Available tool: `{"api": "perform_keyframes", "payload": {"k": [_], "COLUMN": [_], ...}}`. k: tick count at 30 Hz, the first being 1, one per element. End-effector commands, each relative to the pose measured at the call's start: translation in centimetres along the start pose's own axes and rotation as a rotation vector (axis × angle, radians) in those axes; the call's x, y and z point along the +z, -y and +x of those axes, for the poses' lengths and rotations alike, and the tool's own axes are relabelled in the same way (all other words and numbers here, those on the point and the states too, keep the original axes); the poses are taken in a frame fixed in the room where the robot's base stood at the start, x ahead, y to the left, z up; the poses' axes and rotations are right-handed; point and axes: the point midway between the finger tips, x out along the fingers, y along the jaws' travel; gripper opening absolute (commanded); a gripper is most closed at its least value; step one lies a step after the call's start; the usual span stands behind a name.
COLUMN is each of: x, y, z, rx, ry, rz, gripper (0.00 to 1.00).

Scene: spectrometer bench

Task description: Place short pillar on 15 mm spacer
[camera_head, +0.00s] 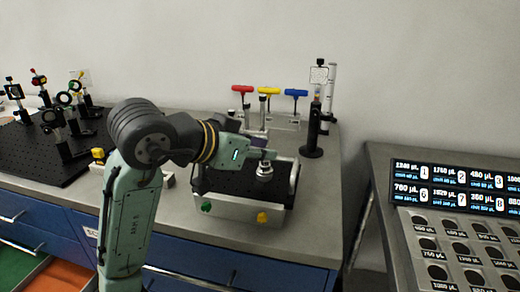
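A small silvery cylindrical piece (264,172) shows over the black plate of a small breadboard fixture (235,182), just under my gripper (270,155). It looks upright, with a wider lower part. I cannot tell whether it is the short pillar, the 15 mm spacer, or one on the other. My gripper reaches in from the left, pointing right, and its fingers hide the top of the piece. At this size I cannot tell whether the fingers are closed on it.
Red, yellow and blue-handled hex keys (269,91) stand in a holder behind the fixture. A tall black post mount (314,125) stands behind right. A black optical breadboard with mounts (30,150) lies left. A right-hand bench carries a labelled tray (415,222).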

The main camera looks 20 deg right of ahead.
Motion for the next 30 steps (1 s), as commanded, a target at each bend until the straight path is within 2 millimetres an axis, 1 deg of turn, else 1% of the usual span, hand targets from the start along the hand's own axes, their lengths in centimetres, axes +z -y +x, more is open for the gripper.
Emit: {"api": "perform_keyframes", "payload": {"k": [1, 8, 17, 19, 20, 23, 30], "x": [0.0, -0.1, -0.2, -0.6, -0.4, -0.3, -0.3], "y": [0.0, 0.0, 0.0, 0.0, 0.1, 0.1, 0.1], "z": [0.0, 0.0, -0.1, -0.3, -0.5, -1.9, -7.1], "rx": [0.0, 0.0, 0.0, -0.001, -0.002, -0.003, -0.004], "ry": [0.0, 0.0, 0.0, 0.0, -0.001, -0.002, -0.003], "rz": [0.0, 0.0, 0.0, 0.001, 0.001, 0.002, 0.002], "gripper": [0.21, 0.36, 0.37, 0.37, 0.37, 0.37, 0.37]}}
